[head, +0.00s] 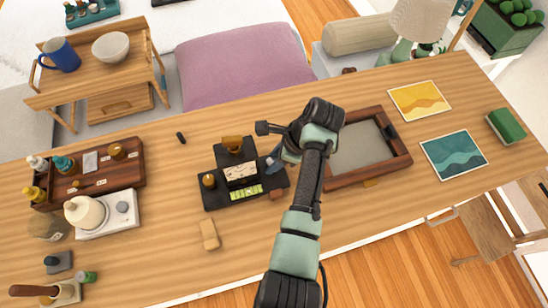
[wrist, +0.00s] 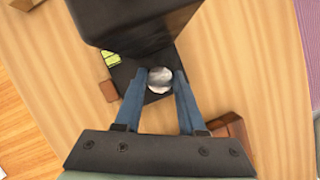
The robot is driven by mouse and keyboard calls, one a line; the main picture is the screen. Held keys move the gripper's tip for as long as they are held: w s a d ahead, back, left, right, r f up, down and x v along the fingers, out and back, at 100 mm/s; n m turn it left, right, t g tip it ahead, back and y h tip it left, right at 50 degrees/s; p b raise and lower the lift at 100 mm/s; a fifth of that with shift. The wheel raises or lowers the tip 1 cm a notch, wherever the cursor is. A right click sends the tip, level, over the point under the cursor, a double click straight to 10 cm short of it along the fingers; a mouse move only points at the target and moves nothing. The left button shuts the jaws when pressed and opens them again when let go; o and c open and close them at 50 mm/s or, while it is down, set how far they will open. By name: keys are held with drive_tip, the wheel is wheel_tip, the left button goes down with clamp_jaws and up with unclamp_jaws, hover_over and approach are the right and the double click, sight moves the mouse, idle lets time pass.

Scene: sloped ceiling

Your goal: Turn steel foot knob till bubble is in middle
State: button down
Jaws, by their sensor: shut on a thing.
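The steel foot knob (wrist: 159,80) is a round silvery disc at the edge of a black base plate (head: 216,198). My gripper (wrist: 161,74) has its two blue fingers on either side of the knob, shut on it. In the head view my gripper (head: 274,166) reaches down at the right end of the plate, and the knob is hidden there. The yellow-green level vial (head: 246,192) lies along the plate's front. It also shows partly in the wrist view (wrist: 114,59). The bubble is too small to make out.
A dark block with a pale label (head: 241,173) stands on the plate. A wood-framed tray (head: 397,148) lies close to the right. A small tan block (head: 209,235) lies in front.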

drive_tip(key=shift+w+r+n+p, duration=0.1)
drive_tip(key=shift+n+p, duration=0.2)
drive_tip(key=shift+n, duration=0.4)
drive_tip(key=shift+n+g, duration=0.6)
drive_tip(key=shift+n, duration=0.3)
drive_tip(key=c, duration=0.5)
unclamp_jaws()
drive_tip(key=p+v, duration=0.1)
drive_tip(key=v, duration=1.2)
drive_tip(key=shift+p, duration=0.4)
